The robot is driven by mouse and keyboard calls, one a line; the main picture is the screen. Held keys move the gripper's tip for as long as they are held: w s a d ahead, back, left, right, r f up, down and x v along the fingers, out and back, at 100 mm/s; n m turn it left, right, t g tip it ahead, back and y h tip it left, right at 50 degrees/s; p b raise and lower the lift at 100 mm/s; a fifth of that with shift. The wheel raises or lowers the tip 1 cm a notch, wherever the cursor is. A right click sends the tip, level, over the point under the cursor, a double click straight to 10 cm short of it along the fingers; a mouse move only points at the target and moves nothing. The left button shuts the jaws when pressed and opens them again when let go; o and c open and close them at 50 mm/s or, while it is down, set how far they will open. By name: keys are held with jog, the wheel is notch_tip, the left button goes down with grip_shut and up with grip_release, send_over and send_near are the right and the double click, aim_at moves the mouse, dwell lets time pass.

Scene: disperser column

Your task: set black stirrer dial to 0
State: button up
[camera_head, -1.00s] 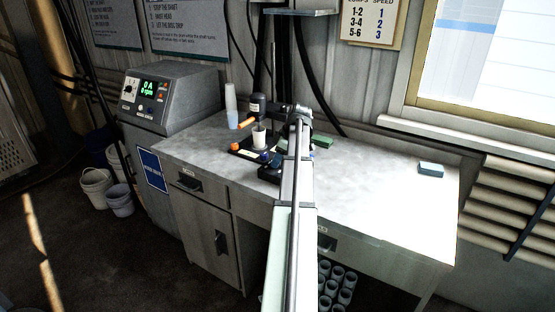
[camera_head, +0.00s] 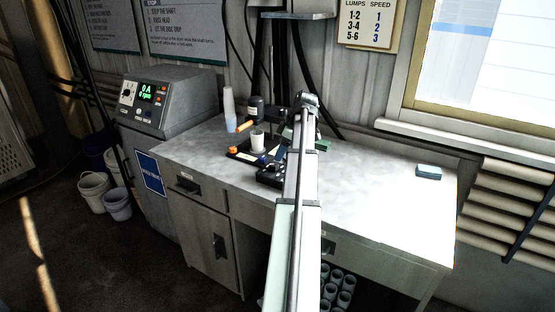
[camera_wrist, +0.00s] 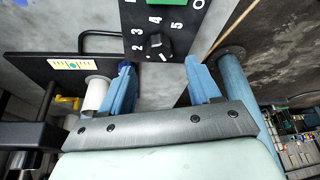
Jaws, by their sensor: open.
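The black stirrer dial (camera_wrist: 158,45) is a dark knob on a black panel (camera_wrist: 132,14) with white numerals, at the top middle of the wrist view. The numerals 2, 3, 4 and 5 stand around it, and a 0-like mark is at the upper right. I cannot tell for sure which number the dial points to. My gripper (camera_wrist: 162,85) has its two blue fingers apart with nothing between them. The dial lies just beyond the fingertips, between their lines, seemingly untouched. In the head view, my arm partly hides the stirrer's black base (camera_head: 266,178).
The stirrer motor (camera_head: 255,107) with an orange handle (camera_head: 245,126) stands over a white cup (camera_head: 257,140). Stacked cups (camera_head: 229,112) and a grey control box (camera_head: 168,100) are to the left.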

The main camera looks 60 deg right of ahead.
jog(key=a+v, duration=0.1)
jog(key=v, duration=0.6)
jog(key=shift+d+r, duration=0.4)
jog(key=shift+d, duration=0.15)
jog(key=shift+s, duration=0.15)
